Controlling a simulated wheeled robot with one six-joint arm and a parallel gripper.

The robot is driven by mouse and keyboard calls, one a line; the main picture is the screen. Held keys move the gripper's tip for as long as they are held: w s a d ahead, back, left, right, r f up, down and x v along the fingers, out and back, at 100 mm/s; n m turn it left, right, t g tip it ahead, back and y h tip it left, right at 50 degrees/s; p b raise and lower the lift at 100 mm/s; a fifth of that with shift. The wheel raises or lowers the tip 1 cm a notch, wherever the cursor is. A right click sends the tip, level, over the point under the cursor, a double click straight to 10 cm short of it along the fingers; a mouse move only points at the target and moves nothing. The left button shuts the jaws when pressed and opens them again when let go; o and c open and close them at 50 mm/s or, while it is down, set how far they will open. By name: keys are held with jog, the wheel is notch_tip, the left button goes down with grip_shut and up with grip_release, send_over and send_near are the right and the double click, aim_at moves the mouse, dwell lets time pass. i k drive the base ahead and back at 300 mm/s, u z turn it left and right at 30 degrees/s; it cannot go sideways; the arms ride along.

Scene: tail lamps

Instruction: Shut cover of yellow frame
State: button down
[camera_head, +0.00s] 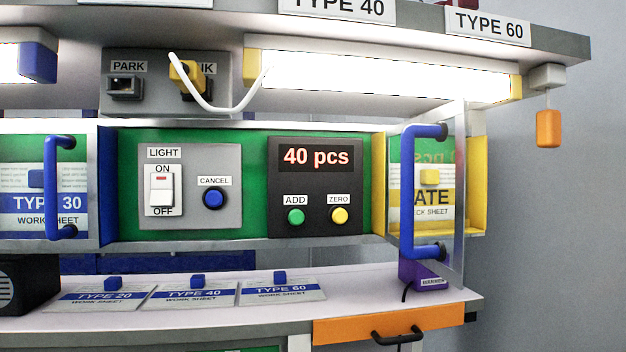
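The yellow frame (479,185) is at the right end of the green panel in the head view. Its clear cover (458,150) has a blue handle (407,192). The cover stands open: its right edge stands out toward me, apart from the frame's right wall. Through it I see a sheet with a yellow band, partly reading "ATE", and a yellow knob (430,177). My gripper is not in view.
Left of the frame are a black counter box (315,235) reading "40 pcs" and a light switch box (228,155). A purple block (428,282) and several work sheets lie on the shelf below. An orange drawer (345,330) is under it.

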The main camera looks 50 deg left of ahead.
aim_at(429, 256)
jog(key=k, duration=0.35)
jog(key=u, duration=0.7)
